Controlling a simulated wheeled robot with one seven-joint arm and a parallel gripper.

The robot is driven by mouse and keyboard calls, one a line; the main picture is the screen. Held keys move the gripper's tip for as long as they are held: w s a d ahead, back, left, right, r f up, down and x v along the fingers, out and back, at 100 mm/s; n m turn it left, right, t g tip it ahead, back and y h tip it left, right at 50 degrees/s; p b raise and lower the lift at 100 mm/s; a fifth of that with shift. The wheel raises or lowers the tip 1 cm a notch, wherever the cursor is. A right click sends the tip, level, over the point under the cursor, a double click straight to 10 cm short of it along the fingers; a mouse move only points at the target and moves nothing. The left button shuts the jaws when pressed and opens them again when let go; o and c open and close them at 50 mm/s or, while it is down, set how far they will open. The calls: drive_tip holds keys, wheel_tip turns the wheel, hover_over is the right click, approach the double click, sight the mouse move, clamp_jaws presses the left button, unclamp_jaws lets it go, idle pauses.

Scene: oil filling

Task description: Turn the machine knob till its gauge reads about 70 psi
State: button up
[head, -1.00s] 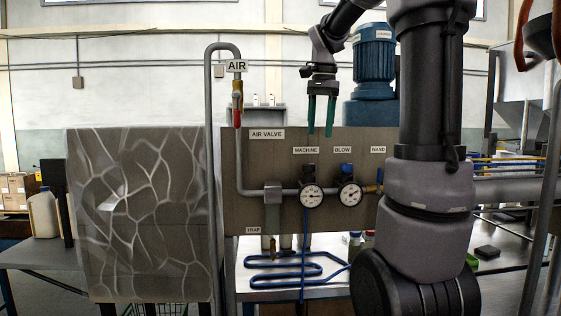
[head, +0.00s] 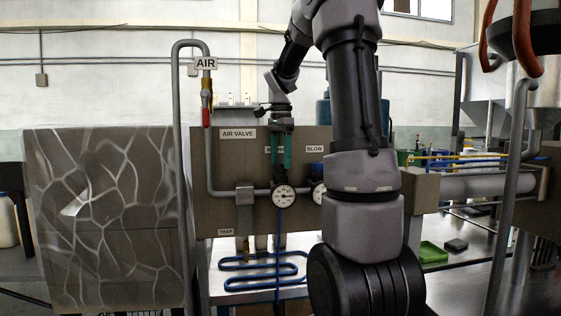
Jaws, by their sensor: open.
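The machine gauge (head: 284,196) is a round white dial on the grey pipe, and its needle is too small to read. My gripper (head: 281,166) has two green fingers pointing down, parted, in front of the panel just above this gauge. The fingers overlap the place of the machine knob and hide it. I cannot tell whether they touch the knob. The MACHINE label is mostly covered by the fingers.
The blow gauge (head: 318,193) stands close on the right, partly behind my arm, under the BLOW label (head: 315,149). The AIR valve pipe (head: 177,150) rises at left. A blue hose (head: 262,264) lies coiled below. A green tray (head: 432,252) is at right.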

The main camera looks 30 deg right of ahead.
drive_tip(key=shift+f, duration=0.3)
clamp_jaws()
